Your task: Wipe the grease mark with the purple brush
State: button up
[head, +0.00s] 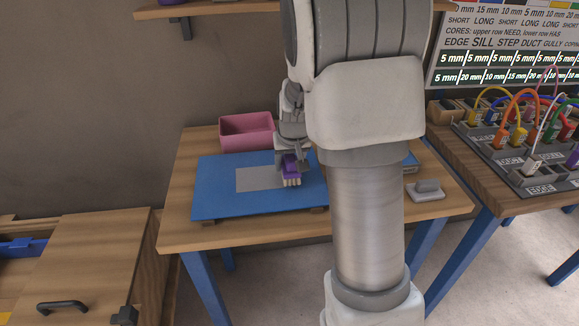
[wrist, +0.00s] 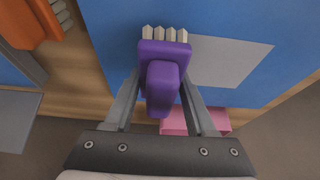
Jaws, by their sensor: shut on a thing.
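My gripper (head: 290,150) is shut on the purple brush (head: 290,166), whose pale bristles point down over the right side of the grey patch (head: 252,179) on the blue board (head: 216,203). In the wrist view the purple brush (wrist: 163,75) sits between both fingers of my gripper (wrist: 163,95), bristles pointing away from it. The bristles lie by the edge of the grey patch (wrist: 220,62) there. I cannot tell whether they touch the board. No separate grease mark stands out; part of the board is hidden behind my arm.
A pink bin (head: 246,132) stands behind the board, also at the bottom of the wrist view (wrist: 200,120). An orange brush (wrist: 28,22) shows at the wrist view's upper left. A grey block (head: 427,188) lies at the table's right. Coloured cables (head: 518,115) fill the right bench.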

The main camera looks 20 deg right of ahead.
jog(key=shift+a+r, duration=0.15)
jog(key=shift+r, duration=0.7)
jog(key=shift+r+p, duration=2)
jog(key=shift+r, duration=0.45)
jog(key=shift+w+f, duration=0.1)
